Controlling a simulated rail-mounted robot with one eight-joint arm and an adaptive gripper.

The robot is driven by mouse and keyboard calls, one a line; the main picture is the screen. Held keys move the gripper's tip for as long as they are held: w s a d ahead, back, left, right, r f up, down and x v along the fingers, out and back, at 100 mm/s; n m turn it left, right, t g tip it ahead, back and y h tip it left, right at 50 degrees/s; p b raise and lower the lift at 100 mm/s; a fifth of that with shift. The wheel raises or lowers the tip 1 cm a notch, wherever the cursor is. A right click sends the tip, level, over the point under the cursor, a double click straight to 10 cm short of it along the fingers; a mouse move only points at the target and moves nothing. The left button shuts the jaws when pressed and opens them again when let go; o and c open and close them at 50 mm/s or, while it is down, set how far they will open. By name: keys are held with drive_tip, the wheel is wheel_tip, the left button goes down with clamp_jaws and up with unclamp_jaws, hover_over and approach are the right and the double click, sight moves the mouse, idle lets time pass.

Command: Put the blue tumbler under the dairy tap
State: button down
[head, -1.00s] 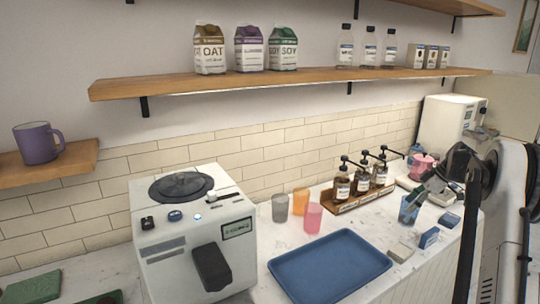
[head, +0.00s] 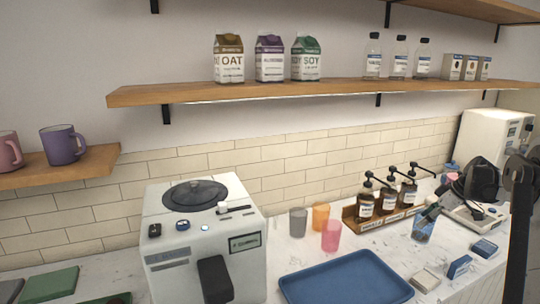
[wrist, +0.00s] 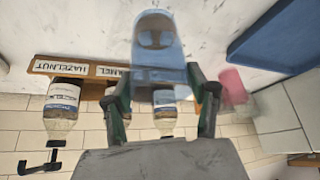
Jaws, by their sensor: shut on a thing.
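The blue tumbler (head: 421,230) is held at the right end of the counter, in front of the syrup bottles. My gripper (head: 432,212) is shut on it. In the wrist view the translucent blue tumbler (wrist: 155,42) sits between the two fingers of my gripper (wrist: 162,90). Whether its base touches the counter is unclear. A white machine (head: 490,140) stands at the far right back, partly behind my arm. I cannot make out a dairy tap with certainty.
Syrup bottles stand in a wooden rack (head: 352,222) behind the tumbler. Grey (head: 298,222), orange (head: 320,216) and pink (head: 331,236) cups stand left of it. A blue tray (head: 345,283) lies in front. Small boxes (head: 459,266) lie at the front right. A white machine (head: 205,245) stands left.

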drive_tip(key=s+a+m+h, duration=0.2)
drive_tip(key=s+a+m, duration=0.1)
drive_tip(key=a, duration=0.9)
drive_tip(key=s+a+r+m+t+h, duration=0.1)
drive_tip(key=a+m, duration=0.4)
drive_tip(key=a, duration=0.7)
drive_tip(key=s+a+m+h+b, duration=0.1)
drive_tip(key=s+a+m+h, duration=0.2)
drive_tip(key=a, duration=0.9)
drive_tip(key=s+m, duration=0.1)
drive_tip(key=s, duration=0.2)
drive_tip(key=shift+a+r+m+t, duration=0.3)
drive_tip(key=shift+a+m+t, duration=0.05)
drive_tip(key=shift+m+t, duration=0.05)
